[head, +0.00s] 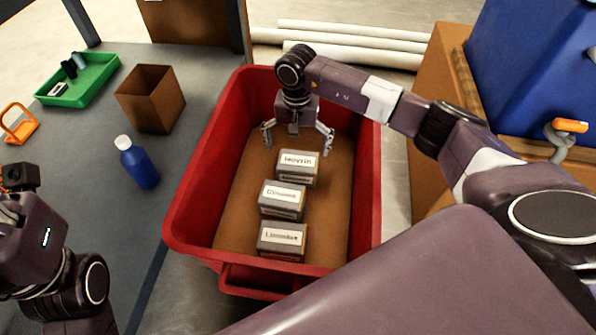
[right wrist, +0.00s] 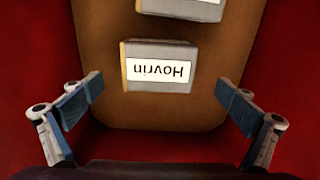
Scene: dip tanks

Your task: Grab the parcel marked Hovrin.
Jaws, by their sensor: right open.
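The parcel marked Hovrin (head: 297,169) is a small grey box with a white label, lying in a red bin (head: 198,190). It is the farthest of three parcels in a row. My right gripper (head: 298,140) is open and empty above the bin, just beyond the parcel. In the right wrist view the Hovrin parcel (right wrist: 158,68) shows upside down, ahead of and between the open fingers (right wrist: 158,112), apart from them. My left arm (head: 40,240) shows at the lower left, but its fingers cannot be made out.
Two similar parcels, the middle one (head: 282,199) and the nearest one (head: 281,241), stand closer in the bin. The bin's high walls surround them. On the grey table at left are a blue bottle (head: 139,165), a brown open box (head: 152,104) and a green tray (head: 92,84).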

